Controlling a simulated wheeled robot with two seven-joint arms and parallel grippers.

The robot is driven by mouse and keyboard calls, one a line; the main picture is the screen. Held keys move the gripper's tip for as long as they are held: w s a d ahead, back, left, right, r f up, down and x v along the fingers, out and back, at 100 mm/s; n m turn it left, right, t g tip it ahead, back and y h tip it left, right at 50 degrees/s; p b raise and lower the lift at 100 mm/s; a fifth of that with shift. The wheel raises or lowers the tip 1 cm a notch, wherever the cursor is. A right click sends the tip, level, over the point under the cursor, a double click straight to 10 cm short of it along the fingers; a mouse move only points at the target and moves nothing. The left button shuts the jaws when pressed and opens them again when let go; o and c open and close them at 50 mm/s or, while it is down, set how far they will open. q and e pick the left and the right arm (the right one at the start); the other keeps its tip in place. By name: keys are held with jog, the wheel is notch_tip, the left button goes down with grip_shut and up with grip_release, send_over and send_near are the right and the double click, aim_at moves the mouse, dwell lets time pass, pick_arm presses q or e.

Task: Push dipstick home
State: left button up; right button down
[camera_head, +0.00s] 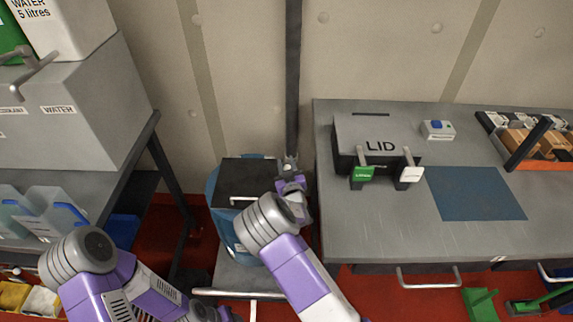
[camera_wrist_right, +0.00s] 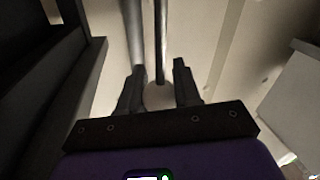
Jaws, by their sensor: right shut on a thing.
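My right gripper (camera_head: 290,166) is beside the back right corner of a dark-topped blue drum (camera_head: 226,220), in front of the wall. In the right wrist view, a small pale rounded thing (camera_wrist_right: 159,96) sits between the fingers of my right gripper (camera_wrist_right: 158,88), which are shut on it. It looks like the dipstick's handle, but I cannot be sure. The dipstick's lower end does not show, so its depth cannot be told. My left arm is at the lower left of the head view; its gripper is not clearly in view.
A grey bench (camera_head: 400,235) stands right, with a box marked LID (camera_head: 375,130), a blue mat (camera_head: 475,193) and an orange-edged tray (camera_head: 540,160). A dark vertical post (camera_head: 292,70) runs up the wall behind my right gripper. A grey tank (camera_head: 75,125) stands left.

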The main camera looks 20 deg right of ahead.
notch_tip(320, 180, down, 6)
jog(key=b, duration=0.4)
jog(key=shift+f, duration=0.25)
jog(key=shift+s+f, duration=0.1)
jog(key=shift+f, duration=0.4)
jog(key=c, duration=0.8)
grip_release()
jog(key=shift+s+a+p, duration=0.15)
jog(key=shift+s+p, duration=0.35)
jog(key=shift+s, duration=1.35)
jog(key=shift+s+a+p, duration=0.15)
jog(key=shift+s+p, duration=0.3)
jog(key=shift+s, duration=1.4)
